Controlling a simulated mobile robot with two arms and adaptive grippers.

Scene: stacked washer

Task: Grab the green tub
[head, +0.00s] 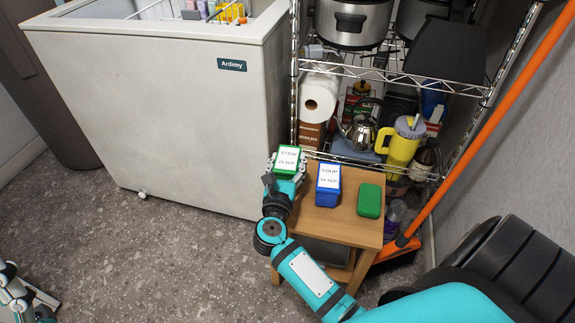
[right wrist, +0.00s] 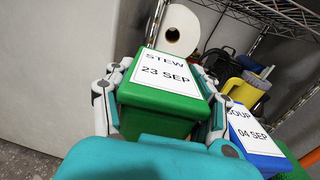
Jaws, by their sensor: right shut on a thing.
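The green tub (head: 286,162) has a white label reading "STEW 23 SEP" and is at the left end of a small wooden table (head: 345,223). My right gripper (head: 284,170) has its fingers on both sides of it and is shut on it. In the right wrist view the green tub (right wrist: 163,98) fills the space between the fingers. I cannot tell whether its base touches the table. My left gripper (head: 35,303) is partly seen at the lower left edge; its jaws are unclear.
A blue tub (head: 328,180) labelled "SOUP" stands just right of the green one, with a small green container (head: 370,200) beyond it. A white chest freezer (head: 160,100) is at the left. A wire shelf (head: 390,75) with kitchen goods stands behind. An orange pole (head: 490,125) leans at the right.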

